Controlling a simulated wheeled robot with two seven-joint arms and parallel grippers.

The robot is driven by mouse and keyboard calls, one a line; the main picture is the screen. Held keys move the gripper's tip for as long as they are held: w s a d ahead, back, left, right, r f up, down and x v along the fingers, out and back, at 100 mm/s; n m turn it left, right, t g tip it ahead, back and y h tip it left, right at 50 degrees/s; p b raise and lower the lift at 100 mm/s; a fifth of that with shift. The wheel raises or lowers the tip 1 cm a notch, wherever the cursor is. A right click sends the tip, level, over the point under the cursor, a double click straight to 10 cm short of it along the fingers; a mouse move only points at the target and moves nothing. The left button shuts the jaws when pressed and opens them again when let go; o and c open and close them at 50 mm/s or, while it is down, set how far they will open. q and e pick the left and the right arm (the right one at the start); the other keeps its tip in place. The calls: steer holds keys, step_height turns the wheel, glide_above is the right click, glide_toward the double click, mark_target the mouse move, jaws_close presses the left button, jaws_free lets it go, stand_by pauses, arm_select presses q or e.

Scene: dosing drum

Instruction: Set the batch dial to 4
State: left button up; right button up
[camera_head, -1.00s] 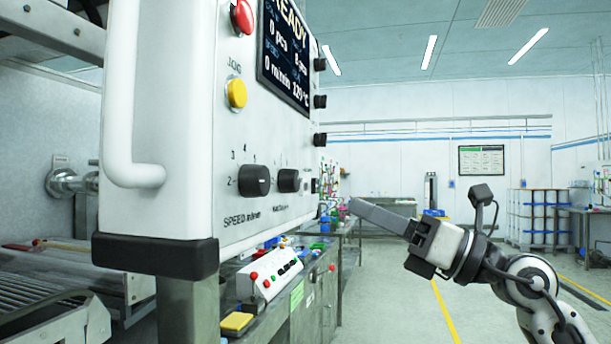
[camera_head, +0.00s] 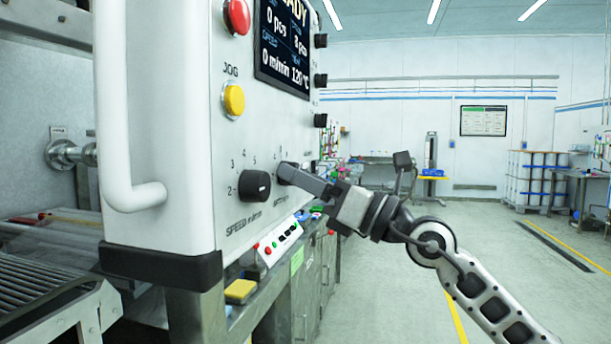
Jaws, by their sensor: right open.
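The white control panel (camera_head: 190,150) fills the left of the head view. Its lower face carries the black speed dial (camera_head: 254,185), with numbers around it and a "SPEED" label below. My left gripper is not in view.
Above the dials are a red button (camera_head: 238,16), a yellow JOG button (camera_head: 234,100) and a dark display (camera_head: 284,45). Black knobs line the panel's right edge. A white handle (camera_head: 116,120) juts out at left. A bench with a button box (camera_head: 275,243) stands below. Floor at right is clear.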

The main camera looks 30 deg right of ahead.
steer(key=c, duration=1)
arm_select(q)
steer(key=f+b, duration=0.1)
steer(key=b, duration=0.2)
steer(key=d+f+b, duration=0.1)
steer(key=b, duration=0.1)
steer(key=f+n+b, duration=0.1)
steer(key=b, duration=0.2)
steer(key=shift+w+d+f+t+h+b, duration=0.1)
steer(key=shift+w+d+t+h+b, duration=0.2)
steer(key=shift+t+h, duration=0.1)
arm_select(e)
steer(key=n+g+y, duration=0.2)
steer(key=n+g, duration=0.1)
steer(key=n, duration=0.5)
steer(key=n+g+y, duration=0.1)
steer(key=n+g, duration=0.2)
steer(key=n, duration=0.5)
steer(key=n+g+y, duration=0.2)
steer(key=n+g, duration=0.2)
steer(key=n, duration=0.4)
steer(key=shift+w+d+r+y, duration=0.25)
steer(key=shift+w+d+y, duration=0.05)
steer(key=shift+d, duration=0.05)
steer(key=shift+n, duration=0.4)
steer(key=o, duration=1)
